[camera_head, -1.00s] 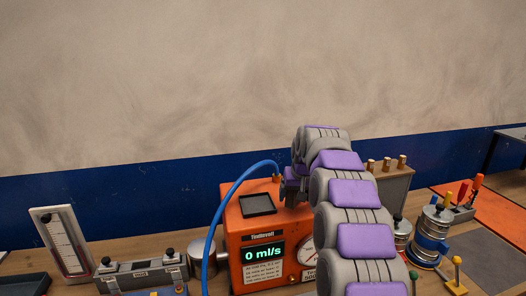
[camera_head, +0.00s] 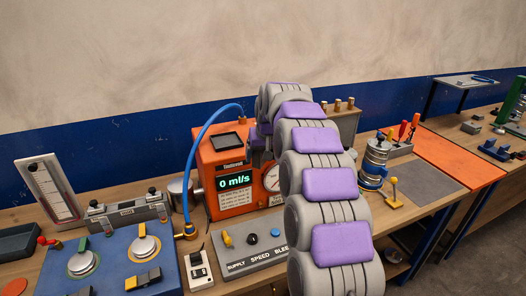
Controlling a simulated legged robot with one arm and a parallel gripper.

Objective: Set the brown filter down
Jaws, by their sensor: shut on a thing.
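I cannot make out the brown filter in this view. My grey and purple arm reaches up over the bench from the bottom right of centre. Only a small dark purple part of my gripper (camera_head: 259,141) shows past the arm's far end, beside the right side of the orange flow meter (camera_head: 208,152). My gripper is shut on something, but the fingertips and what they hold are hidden. The flow meter's screen reads 0 ml/s, and a dark square tray (camera_head: 226,142) is on its top.
A blue hose (camera_head: 190,160) arches at the meter's left. A grey control panel (camera_head: 250,248) and blue valve board (camera_head: 125,265) stand in front. A steel cylinder stack (camera_head: 375,160) stands right. A grey mat (camera_head: 432,168) and orange mat (camera_head: 460,158) look clear.

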